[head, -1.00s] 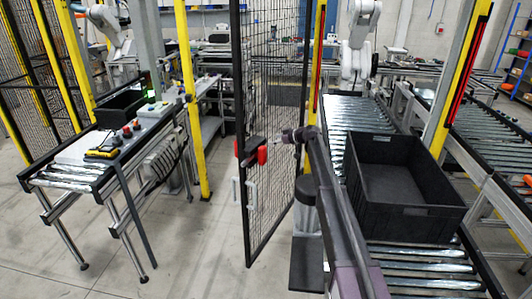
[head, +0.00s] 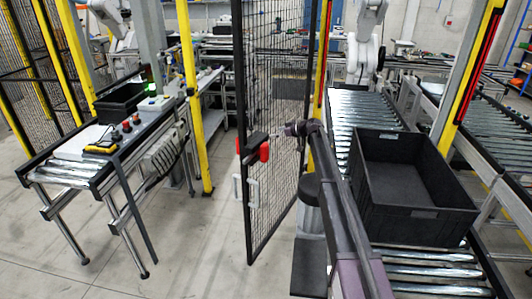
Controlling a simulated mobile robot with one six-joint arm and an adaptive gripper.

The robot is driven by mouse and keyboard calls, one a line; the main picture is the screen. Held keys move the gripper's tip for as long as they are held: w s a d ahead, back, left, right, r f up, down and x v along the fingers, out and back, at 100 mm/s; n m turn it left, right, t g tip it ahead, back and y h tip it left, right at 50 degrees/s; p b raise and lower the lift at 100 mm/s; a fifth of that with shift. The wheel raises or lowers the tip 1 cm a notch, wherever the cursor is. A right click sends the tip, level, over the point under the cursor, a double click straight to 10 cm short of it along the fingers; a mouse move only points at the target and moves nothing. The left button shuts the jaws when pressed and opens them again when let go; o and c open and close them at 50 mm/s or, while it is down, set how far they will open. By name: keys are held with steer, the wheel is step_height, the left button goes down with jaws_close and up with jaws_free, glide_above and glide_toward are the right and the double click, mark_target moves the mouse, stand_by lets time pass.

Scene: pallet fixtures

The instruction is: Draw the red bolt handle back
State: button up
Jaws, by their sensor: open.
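The red bolt handle (head: 264,151) is on the dark lock block of the black mesh gate (head: 239,80), at about mid-height. A second red part (head: 238,146) shows on the left side of the same block. My gripper (head: 280,134) is just to the right of the handle, at the end of my purple arm. It is open and small in the picture. I see no grip on the handle, and I cannot tell how far the fingertips are from it. The gate stands at an angle, with white pull handles (head: 253,192) below the lock.
A black crate (head: 425,222) sits on the roller conveyor (head: 355,100) to the right of my arm. A smaller roller table (head: 58,172) with a control box stands at the left. A yellow post (head: 190,90) stands left of the gate. Grey floor (head: 205,250) is clear in front.

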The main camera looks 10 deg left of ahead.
steer(key=b, duration=0.9)
glide_toward(268, 151)
steer(key=x, duration=0.4)
steer(key=shift+a, duration=0.15)
steer(key=shift+a, duration=0.1)
steer(key=shift+b+x, duration=1.55)
steer(key=shift+x, duration=2.15)
